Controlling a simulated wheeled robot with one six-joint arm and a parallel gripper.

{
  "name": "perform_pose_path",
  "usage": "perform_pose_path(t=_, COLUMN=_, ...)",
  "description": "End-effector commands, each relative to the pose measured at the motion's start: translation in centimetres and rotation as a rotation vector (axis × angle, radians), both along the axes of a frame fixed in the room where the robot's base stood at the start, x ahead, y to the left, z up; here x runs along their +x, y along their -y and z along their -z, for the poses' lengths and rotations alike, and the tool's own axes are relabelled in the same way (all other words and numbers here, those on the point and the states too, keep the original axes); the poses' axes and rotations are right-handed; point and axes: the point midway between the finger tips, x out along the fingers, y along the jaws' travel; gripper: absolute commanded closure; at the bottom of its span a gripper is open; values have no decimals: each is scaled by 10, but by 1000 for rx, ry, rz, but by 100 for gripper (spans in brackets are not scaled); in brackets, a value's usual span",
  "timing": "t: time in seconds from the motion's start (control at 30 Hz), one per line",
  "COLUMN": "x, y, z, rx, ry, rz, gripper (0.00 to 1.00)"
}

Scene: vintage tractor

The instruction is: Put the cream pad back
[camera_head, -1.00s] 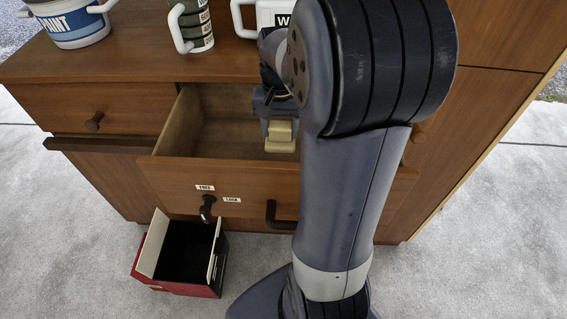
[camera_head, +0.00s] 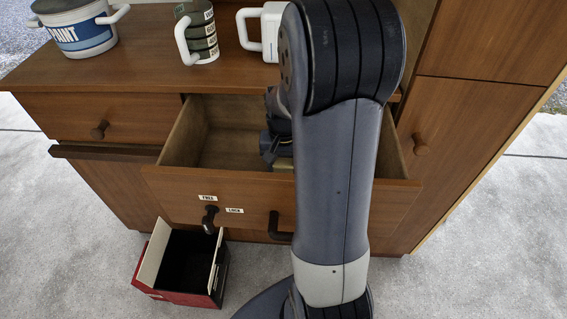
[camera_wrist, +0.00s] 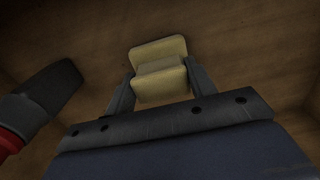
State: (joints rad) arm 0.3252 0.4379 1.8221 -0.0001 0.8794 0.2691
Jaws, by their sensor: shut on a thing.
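The cream pad (camera_wrist: 160,52) is between the two fingers of my gripper (camera_wrist: 158,85) in the wrist view, and my gripper is shut on it. In the head view my gripper (camera_head: 277,150) is down inside the open drawer (camera_head: 230,185), and only a small part of the pad (camera_head: 284,163) shows above the drawer's front edge. My arm hides part of the drawer. Whether the pad touches the drawer bottom I cannot tell.
In the wrist view a dark tool-like thing with a red part (camera_wrist: 40,105) lies at the left. An open box (camera_head: 187,262) stands on the floor before the drawer. A paint pot (camera_head: 78,28), a striped mug (camera_head: 198,35) and a white mug (camera_head: 262,32) stand on the cabinet top.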

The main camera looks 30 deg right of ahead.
Motion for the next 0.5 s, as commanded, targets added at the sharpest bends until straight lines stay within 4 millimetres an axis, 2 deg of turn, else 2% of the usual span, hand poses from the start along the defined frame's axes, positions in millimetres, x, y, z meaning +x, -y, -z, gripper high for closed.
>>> perform_pose_path(t=0.07, x=-1, y=0, z=1, rx=0, ry=-2, rz=0, gripper=77)
perform_pose_path(t=0.1, x=-1, y=0, z=1, rx=1, ry=-3, rz=0, gripper=46)
perform_pose_path(t=0.33, x=-1, y=0, z=0, rx=1, ry=-3, rz=0, gripper=27)
perform_pose_path(t=0.5, x=-1, y=0, z=0, rx=0, ry=-2, rz=0, gripper=26)
